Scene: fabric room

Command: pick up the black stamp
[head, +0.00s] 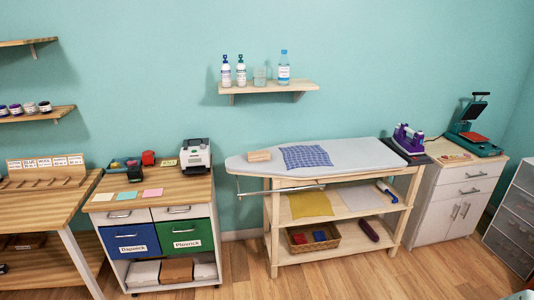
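I cannot pick out a black stamp with certainty in the head view. A small dark item (131,168) lies on the wooden top of the left cabinet (190,188), touching or close to a red item (148,158); it is too small to tell what it is. My gripper is not in view.
A white machine (196,155) and paper squares (153,192) share the cabinet top. An ironing board (360,153) holds a wooden block (259,156), blue checked cloth (306,156) and purple iron (408,139). A heat press (474,132) stands right. The floor in front (340,278) is clear.

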